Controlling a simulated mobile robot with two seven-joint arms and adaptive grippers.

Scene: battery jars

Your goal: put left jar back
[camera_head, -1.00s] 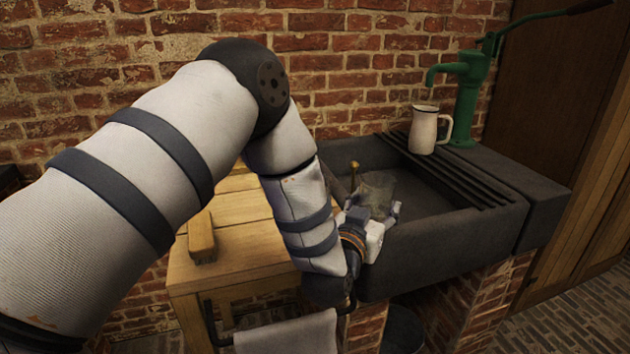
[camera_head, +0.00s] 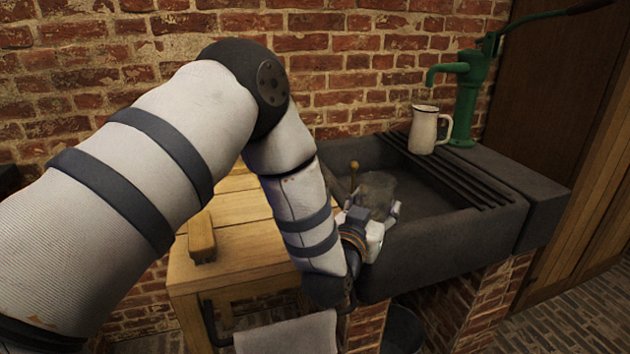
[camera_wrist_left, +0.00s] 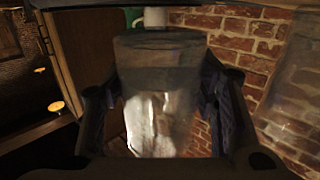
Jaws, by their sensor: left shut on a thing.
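A clear glass jar (camera_head: 378,187) is held over the near left part of the dark stone sink (camera_head: 440,240). My left gripper (camera_head: 378,212) is shut on it, with the jar rising above the fingers. In the left wrist view the jar (camera_wrist_left: 160,90) fills the middle, with a dark finger on each side. Its outline is faint in the head view, and I cannot tell whether it touches the sink. My right gripper is not in view.
A wooden table (camera_head: 245,240) with a wooden block (camera_head: 201,236) adjoins the sink's left side. A white jug (camera_head: 424,130) stands on the ribbed drainer by the green pump (camera_head: 466,95). A brass-coloured knob (camera_head: 354,165) rises at the sink's left. A cloth (camera_head: 290,333) hangs in front.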

